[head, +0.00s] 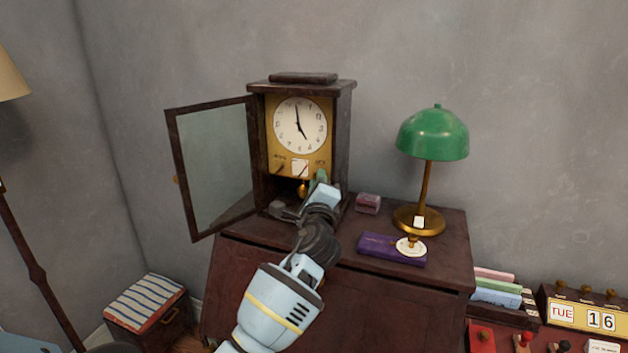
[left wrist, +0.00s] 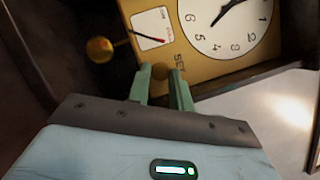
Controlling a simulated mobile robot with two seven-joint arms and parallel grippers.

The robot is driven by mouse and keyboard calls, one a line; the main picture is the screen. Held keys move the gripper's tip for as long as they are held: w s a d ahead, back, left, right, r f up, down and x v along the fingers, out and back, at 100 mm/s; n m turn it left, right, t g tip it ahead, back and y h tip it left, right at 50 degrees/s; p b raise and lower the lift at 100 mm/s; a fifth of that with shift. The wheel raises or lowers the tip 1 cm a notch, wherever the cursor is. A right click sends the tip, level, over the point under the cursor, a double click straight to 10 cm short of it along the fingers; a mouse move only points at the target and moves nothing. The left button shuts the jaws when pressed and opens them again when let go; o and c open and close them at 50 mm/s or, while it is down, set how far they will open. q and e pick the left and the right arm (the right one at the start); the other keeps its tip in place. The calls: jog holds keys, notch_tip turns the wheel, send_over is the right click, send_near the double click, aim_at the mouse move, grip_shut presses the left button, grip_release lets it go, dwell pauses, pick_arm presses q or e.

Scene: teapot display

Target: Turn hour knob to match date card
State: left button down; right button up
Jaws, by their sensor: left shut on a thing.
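A dark wooden clock (head: 343,125) stands on the cabinet with its glass door (head: 213,160) open to the left. Its white dial (head: 290,140) shows one hand up near 12 and the other near 5. A small knob (head: 277,168) shows at the lower left of the gold face. My left gripper (head: 320,178) is at the lower right of the face. In the left wrist view, its green fingers are shut on a brown knob (left wrist: 176,75) beside the word SET. A block calendar (head: 576,316) at the right reads TUE 16. My right gripper is not in view.
A green lamp (head: 433,135), a purple case (head: 376,247) and a small box (head: 368,203) stand right of the clock on the cabinet (head: 440,260). A striped box (head: 147,305) is on the floor at left. A brass ball (left wrist: 100,49) hangs under the clock face.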

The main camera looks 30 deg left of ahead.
pick_arm(q)
jog(key=n, duration=0.2)
jog(key=n+g+p, duration=0.1)
jog(key=n, duration=0.1)
jog(key=n+g+p, duration=0.1)
jog(key=n, duration=0.1)
jog(key=shift+r, duration=0.35)
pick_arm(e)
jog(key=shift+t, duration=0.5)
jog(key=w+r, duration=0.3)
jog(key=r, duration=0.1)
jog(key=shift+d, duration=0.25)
pick_arm(q)
jog(key=shift+f+p, duration=0.1)
jog(key=shift+p, duration=0.2)
jog(key=c, duration=1.5)
grip_release()
jog(key=shift+c, duration=0.2)
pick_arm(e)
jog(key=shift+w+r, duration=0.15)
pick_arm(q)
jog(key=v, duration=0.7)
jog(key=shift+s+d, duration=0.3)
jog(key=shift+s, duration=0.05)
